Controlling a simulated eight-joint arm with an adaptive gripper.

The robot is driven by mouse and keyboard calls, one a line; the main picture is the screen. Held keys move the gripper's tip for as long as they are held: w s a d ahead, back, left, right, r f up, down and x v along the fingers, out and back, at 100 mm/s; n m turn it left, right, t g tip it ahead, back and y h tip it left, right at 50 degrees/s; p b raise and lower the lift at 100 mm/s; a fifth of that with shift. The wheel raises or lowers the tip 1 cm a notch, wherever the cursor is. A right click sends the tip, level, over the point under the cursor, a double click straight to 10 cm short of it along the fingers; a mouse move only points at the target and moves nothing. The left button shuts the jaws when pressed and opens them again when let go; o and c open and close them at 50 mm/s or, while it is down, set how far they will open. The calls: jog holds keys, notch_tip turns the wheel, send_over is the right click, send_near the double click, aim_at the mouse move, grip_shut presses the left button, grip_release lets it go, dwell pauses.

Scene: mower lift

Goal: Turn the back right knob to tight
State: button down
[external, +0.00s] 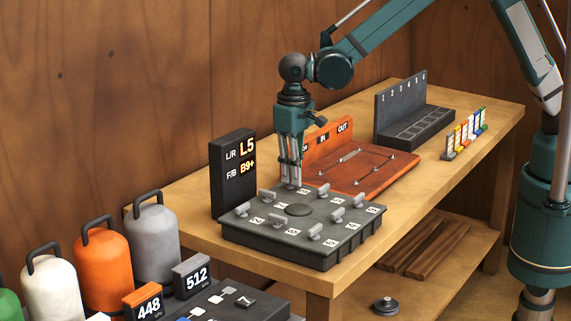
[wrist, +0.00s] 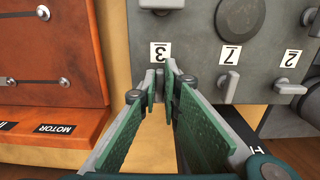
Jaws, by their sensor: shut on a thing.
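The dark grey knob box (external: 298,210) has several light grey knobs with white number labels and a round disc in its middle. My gripper (external: 290,185) points down at the box's back edge, between the display and the orange board. A black display (external: 233,172) behind the box reads L/R L5 and F/B B9+.
Neighbouring knobs by labels 7 (wrist: 229,86) and 2 (wrist: 290,88) stand to the right in the wrist view. An orange board (external: 362,170) lies beside the box. A dark numbered rack (external: 414,128) stands farther along. Grey, orange and white weights are at the front left.

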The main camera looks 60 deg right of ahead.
jog(key=c, duration=2.5)
grip_release()
jog(key=shift+r, duration=6)
